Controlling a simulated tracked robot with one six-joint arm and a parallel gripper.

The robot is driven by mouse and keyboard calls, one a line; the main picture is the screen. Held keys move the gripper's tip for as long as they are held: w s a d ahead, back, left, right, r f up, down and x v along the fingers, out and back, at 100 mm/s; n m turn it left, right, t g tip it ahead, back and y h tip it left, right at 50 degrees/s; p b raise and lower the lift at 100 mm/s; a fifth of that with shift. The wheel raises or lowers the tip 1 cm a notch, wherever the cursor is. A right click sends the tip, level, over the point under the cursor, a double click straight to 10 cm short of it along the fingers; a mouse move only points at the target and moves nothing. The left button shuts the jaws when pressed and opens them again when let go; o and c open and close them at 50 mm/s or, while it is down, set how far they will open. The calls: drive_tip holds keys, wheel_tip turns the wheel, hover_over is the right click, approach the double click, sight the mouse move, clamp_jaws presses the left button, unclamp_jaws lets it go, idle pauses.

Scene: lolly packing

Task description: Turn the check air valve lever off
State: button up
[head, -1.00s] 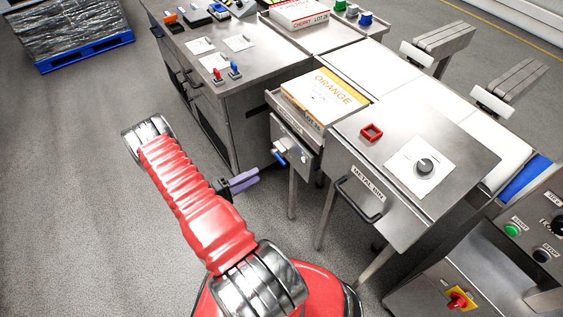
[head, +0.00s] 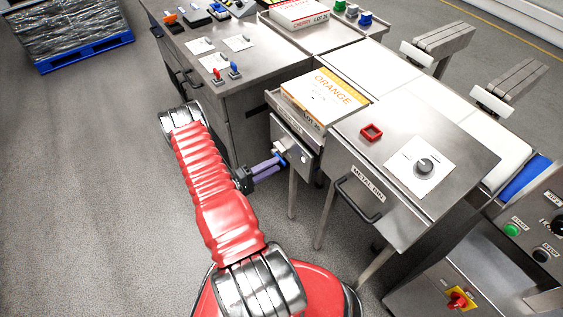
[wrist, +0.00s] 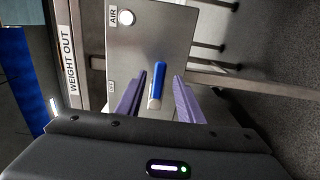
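The check air valve has a blue lever (wrist: 157,82) with a pale end. It sits on a grey metal plate (wrist: 175,45) marked "AIR" in the wrist view. In the head view the blue lever (head: 281,158) shows on the side of the small station under the orange box, partly covered by my fingers. My gripper (wrist: 160,80) is open. Its two purple fingers stand on either side of the lever, with a gap visible on each side. In the head view my gripper (head: 279,165) reaches right up to the valve. Whether it touches the plate is unclear.
An orange-labelled box (head: 326,95) sits above the valve. The metal bin (head: 365,190) with its black handle stands to the right. A steel cabinet (head: 250,125) stands behind left.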

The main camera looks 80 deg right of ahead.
sight(281, 163)
drive_tip(key=shift+x, duration=2.25)
drive_tip(key=shift+c, duration=0.2)
clamp_jaws()
